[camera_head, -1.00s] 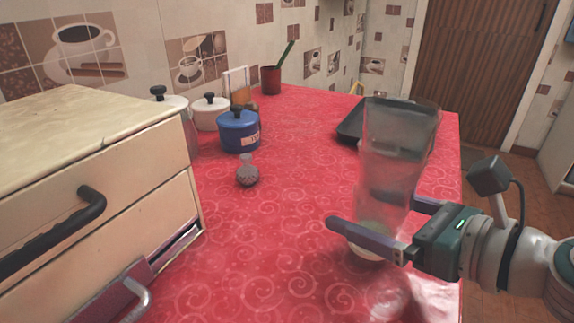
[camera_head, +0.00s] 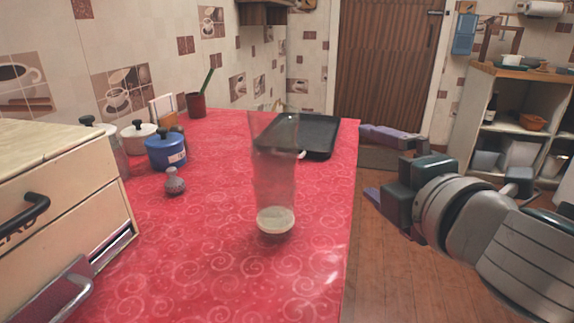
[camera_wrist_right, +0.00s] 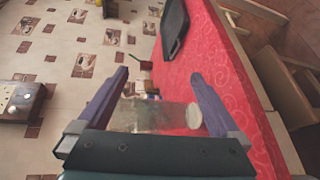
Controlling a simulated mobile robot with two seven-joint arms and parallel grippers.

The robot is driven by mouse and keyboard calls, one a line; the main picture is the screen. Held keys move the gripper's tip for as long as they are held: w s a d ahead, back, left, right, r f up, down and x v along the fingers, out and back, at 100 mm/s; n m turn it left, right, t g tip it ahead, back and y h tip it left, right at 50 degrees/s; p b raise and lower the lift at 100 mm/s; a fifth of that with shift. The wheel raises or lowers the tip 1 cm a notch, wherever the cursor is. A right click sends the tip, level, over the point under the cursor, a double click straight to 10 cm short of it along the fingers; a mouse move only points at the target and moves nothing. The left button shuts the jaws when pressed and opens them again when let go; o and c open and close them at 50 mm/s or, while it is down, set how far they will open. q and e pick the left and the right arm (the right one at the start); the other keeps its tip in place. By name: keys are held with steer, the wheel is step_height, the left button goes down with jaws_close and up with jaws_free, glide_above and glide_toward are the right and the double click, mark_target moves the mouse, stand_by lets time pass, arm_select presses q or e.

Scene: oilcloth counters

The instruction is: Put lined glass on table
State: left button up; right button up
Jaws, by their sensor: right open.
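The lined glass (camera_head: 274,180) is a tall, see-through tumbler with a pale base. It stands upright on the red-clothed table (camera_head: 215,240) in the head view. In the right wrist view the glass (camera_wrist_right: 155,115) shows low in the picture, between the lines of the fingers. My right gripper (camera_head: 385,165) is open and empty, to the right of the glass and apart from it, beyond the table's right edge. Its two purple fingers are spread wide in the right wrist view (camera_wrist_right: 160,85). My left gripper is not in view.
A black tray (camera_head: 318,137) lies behind the glass. A small grey shaker (camera_head: 174,182), a blue pot (camera_head: 164,151), a white pot (camera_head: 138,137) and a red cup (camera_head: 196,104) stand at the left. A drawer cabinet (camera_head: 60,205) borders the left side. The table's front is clear.

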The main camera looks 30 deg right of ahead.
steer(key=s+a+f+m+g+y, duration=0.3)
steer(key=s+a+f+m+g, duration=0.1)
steer(key=s, duration=0.5)
steer(key=s+a+f+m+g+y, duration=0.3)
steer(key=s+a+f+m+g, duration=0.2)
steer(key=s+a+m+g, duration=0.2)
steer(key=shift+s+a+f+m, duration=0.25)
steer(key=shift+s+a+m, duration=0.75)
steer(key=shift+a, duration=0.25)
